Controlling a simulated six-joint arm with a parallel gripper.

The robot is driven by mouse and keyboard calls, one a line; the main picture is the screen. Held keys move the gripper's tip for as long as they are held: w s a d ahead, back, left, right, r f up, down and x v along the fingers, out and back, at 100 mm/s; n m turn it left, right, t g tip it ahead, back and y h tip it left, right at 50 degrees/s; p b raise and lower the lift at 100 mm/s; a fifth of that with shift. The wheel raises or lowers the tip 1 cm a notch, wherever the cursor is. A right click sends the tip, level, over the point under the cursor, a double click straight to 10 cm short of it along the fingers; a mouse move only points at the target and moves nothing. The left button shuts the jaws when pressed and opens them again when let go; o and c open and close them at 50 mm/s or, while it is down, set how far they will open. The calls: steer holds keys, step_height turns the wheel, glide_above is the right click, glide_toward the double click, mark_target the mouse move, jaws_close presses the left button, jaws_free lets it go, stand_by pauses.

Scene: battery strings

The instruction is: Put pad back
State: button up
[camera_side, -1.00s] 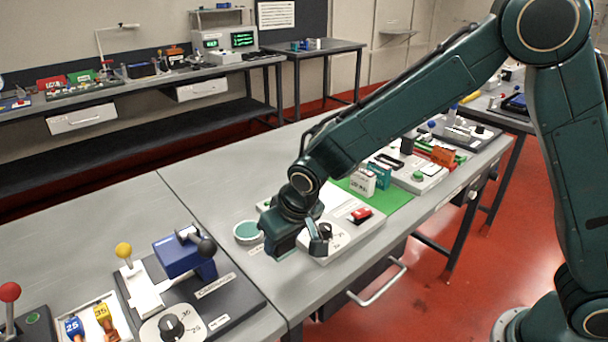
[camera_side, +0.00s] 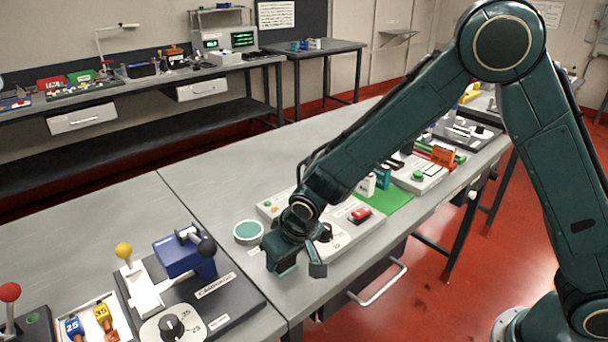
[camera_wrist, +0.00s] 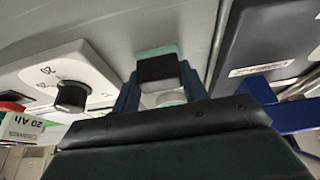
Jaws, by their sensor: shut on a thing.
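My gripper (camera_side: 294,268) is low over the grey bench, in front of the white panel with the black knob. In the wrist view its two fingers (camera_wrist: 160,85) are shut on a small black block with a teal face, which looks like the pad (camera_wrist: 158,68). The pad is mostly hidden by my gripper in the side view. A round dish with a teal top (camera_side: 248,231) stands on the bench just left of my gripper. A pale round shape, probably this dish, shows partly behind the fingers in the wrist view (camera_wrist: 171,98).
The knob panel (camera_side: 352,238) with a red switch stands to the right. The blue lever unit (camera_side: 183,257) and its dark base (camera_side: 235,302) stand to the left. The bench (camera_side: 205,178) behind the dish is clear.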

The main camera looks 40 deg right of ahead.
steer(key=shift+f, duration=0.1)
steer(key=o, duration=0.9)
steer(key=shift+v, duration=6.15)
steer(key=shift+w, duration=0.1)
